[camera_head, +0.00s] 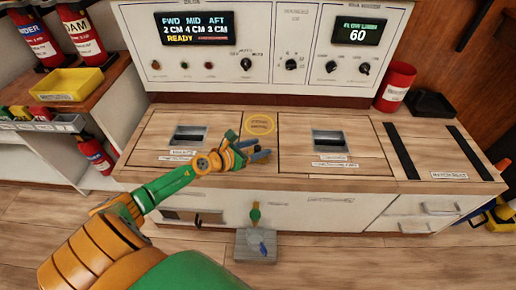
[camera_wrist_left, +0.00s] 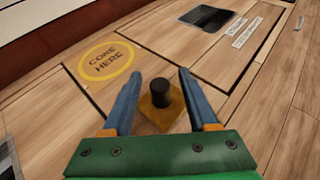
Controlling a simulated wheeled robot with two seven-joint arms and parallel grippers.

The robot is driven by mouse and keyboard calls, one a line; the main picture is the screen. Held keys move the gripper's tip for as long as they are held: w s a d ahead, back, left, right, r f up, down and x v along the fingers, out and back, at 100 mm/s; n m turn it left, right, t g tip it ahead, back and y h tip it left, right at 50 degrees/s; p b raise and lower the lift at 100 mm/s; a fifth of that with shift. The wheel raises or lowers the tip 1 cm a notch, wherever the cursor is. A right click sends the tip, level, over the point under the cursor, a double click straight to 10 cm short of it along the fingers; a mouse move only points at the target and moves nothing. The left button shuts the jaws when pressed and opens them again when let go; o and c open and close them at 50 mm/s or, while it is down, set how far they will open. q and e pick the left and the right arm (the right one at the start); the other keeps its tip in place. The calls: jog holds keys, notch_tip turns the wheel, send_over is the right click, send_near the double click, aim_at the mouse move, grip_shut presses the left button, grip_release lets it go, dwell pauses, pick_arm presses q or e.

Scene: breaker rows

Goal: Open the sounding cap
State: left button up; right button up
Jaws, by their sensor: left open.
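A short black cylindrical cap (camera_wrist_left: 161,92) stands upright on a square brass-coloured plate (camera_wrist_left: 158,118) set in the wooden counter top. I take it for the sounding cap; no label on it can be read. My left gripper (camera_head: 256,150) is open low over the counter's middle. In the left wrist view its two blue fingers (camera_wrist_left: 160,74) lie on either side of the cap, with a visible gap on each side. In the head view the gripper largely hides the cap.
Recessed dark panels (camera_head: 188,136) (camera_head: 329,142) flank the middle. A control console (camera_head: 285,72) rises behind. A red canister (camera_head: 395,87) stands at the back right.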

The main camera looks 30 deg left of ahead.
pick_arm(q)
grip_shut()
dwell(1.4)
